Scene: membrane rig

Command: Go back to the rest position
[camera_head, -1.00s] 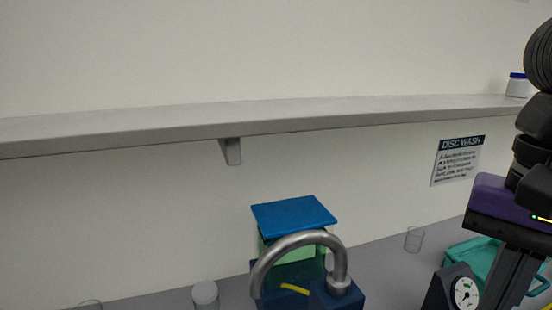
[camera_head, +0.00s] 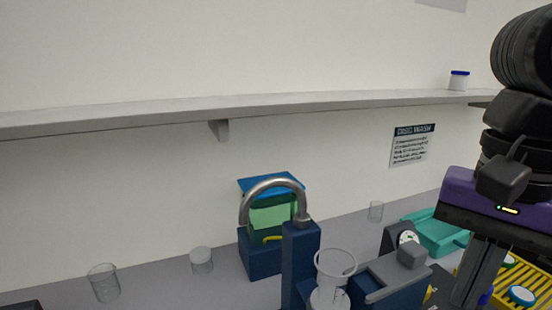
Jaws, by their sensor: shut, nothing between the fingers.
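My gripper (camera_head: 470,292) hangs at the right of the head view, under its purple body. Its dark fingers point down, shut and empty, and their tips lie near the bottom edge. The membrane rig stands left of it: a navy block with a dark blue column (camera_head: 299,262), a bent metal tube (camera_head: 270,183) and a clear funnel-like cup (camera_head: 335,264). My gripper is apart from the metal tube.
A teal tray (camera_head: 437,238) and a yellow rack (camera_head: 530,286) with capped items are behind and beside my gripper. Clear beakers (camera_head: 104,283) stand on the grey bench. A long shelf (camera_head: 330,103) crosses the wall, bearing a blue-lidded jar (camera_head: 459,80).

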